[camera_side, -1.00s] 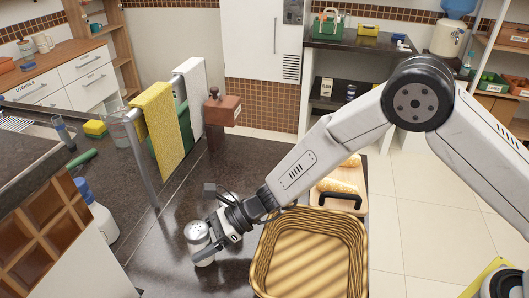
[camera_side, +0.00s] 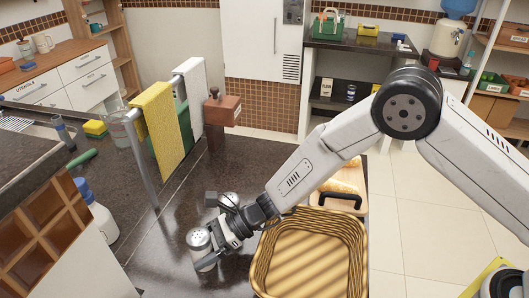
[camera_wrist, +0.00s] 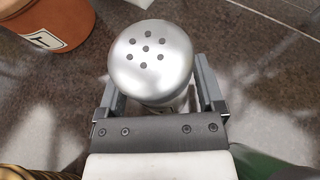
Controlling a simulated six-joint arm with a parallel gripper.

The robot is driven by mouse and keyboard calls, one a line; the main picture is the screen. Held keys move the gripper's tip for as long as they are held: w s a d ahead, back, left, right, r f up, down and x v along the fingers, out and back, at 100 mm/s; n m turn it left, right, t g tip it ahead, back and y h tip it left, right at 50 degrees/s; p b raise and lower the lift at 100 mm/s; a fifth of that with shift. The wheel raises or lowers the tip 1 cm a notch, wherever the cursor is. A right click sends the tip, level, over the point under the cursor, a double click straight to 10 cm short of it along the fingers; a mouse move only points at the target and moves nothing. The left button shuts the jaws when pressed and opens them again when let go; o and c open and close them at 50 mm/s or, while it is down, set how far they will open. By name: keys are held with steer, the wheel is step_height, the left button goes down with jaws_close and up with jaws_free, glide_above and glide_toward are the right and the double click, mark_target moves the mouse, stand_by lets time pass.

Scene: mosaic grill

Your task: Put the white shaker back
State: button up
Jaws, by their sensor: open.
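The white shaker (camera_side: 200,246) has a silver domed top with several holes. It stands upright on the dark counter in the side view, left of the basket. In the wrist view its silver top (camera_wrist: 150,55) fills the space ahead of my gripper. My gripper (camera_side: 211,258) is low at the shaker, with its fingers (camera_wrist: 158,90) open on either side of it. I cannot tell whether a finger touches the shaker. Most of the shaker's body is hidden below its top in the wrist view.
A striped basket (camera_side: 258,262) stands right of my gripper, beside a board with bread (camera_side: 345,180). A towel rail with a yellow towel (camera_side: 158,128) rises behind. A brown pot with a label (camera_wrist: 50,25) shows in the wrist view. Bare counter (camera_side: 170,245) lies left of the shaker.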

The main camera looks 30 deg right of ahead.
steer(key=shift+r, duration=0.15)
steer(key=shift+d+r, duration=0.25)
steer(key=shift+d, duration=0.35)
steer(key=v, duration=0.3)
steer(key=shift+d+r, duration=0.15)
steer(key=shift+d, duration=0.05)
step_height(320, 180, up, 7)
steer(key=shift+s+d, duration=0.1)
steer(key=shift+d, duration=0.05)
steer(key=s+d+n+h, duration=0.4)
steer(key=d+n, duration=0.2)
steer(key=d, duration=0.5)
steer(key=s+d+n+h, duration=0.5)
steer(key=d+n, duration=0.2)
steer(key=d, duration=0.4)
steer(key=s+d+f+n+t+h, duration=0.1)
steer(key=s+d+n+h, duration=0.3)
steer(key=d, duration=0.7)
steer(key=s+n, duration=0.1)
steer(key=n, duration=0.1)
steer(key=shift+s+d+n, duration=0.25)
steer(key=shift+d+n, duration=0.05)
steer(key=shift+d, duration=0.05)
